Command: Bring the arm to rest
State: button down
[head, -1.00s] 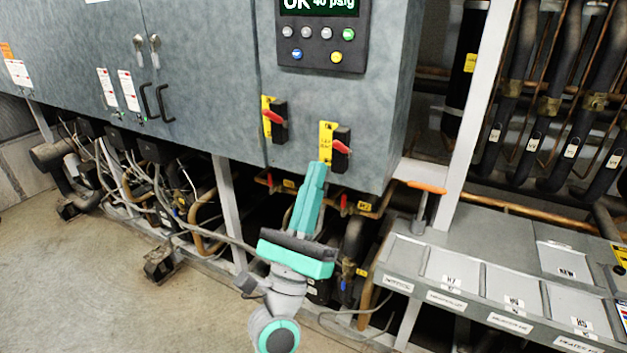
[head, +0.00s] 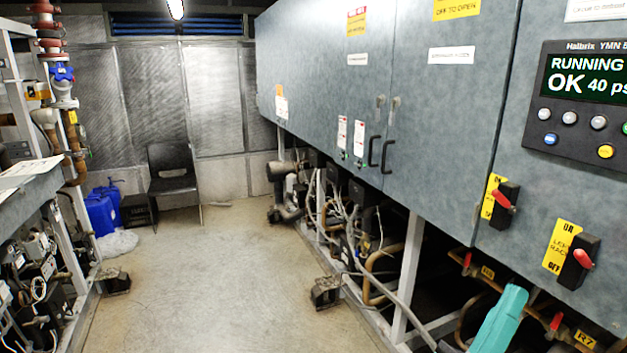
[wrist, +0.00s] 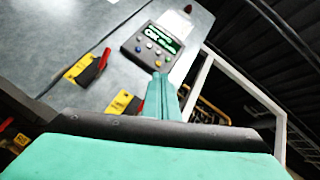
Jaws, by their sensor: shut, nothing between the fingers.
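My gripper (head: 511,298) shows as teal fingers at the bottom right of the head view, with the rest of my arm out of frame. In the wrist view my gripper (wrist: 158,80) is shut and empty, its fingers pointing up the picture toward the cabinet front. In the head view the fingers show below two red-handled switches, the left one (head: 507,203) and the right one (head: 578,262). I cannot tell the exact gap to the cabinet. In the wrist view a switch (wrist: 130,103) shows just left of the fingers.
The grey cabinet (head: 445,120) runs along the right, with a display panel (head: 590,98) reading "RUNNING" and "OK". Pipes and cables (head: 340,195) crowd beneath it. The concrete floor (head: 215,275) is open in the middle. A chair (head: 173,170) and blue containers (head: 102,210) stand at the back.

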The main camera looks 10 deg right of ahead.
jog(key=s+a+f+n+t+y, duration=0.2)
jog(key=a+f+n+t+y, duration=0.2)
jog(key=a+f+n+y, duration=0.75)
jog(key=s+a+f+n+t+y, duration=0.2)
jog(key=a+f+n+t+y, duration=0.3)
jog(key=f+n, duration=1)
jog(key=s+a+f+n+g+y, duration=0.7)
jog(key=s+a+f+n, duration=0.7)
jog(key=s, duration=0.5)
jog(key=shift+a+f+g, duration=0.4)
jog(key=shift+a+f, duration=0.1)
jog(key=shift+a, duration=0.65)
jog(key=shift+a, duration=0.1)
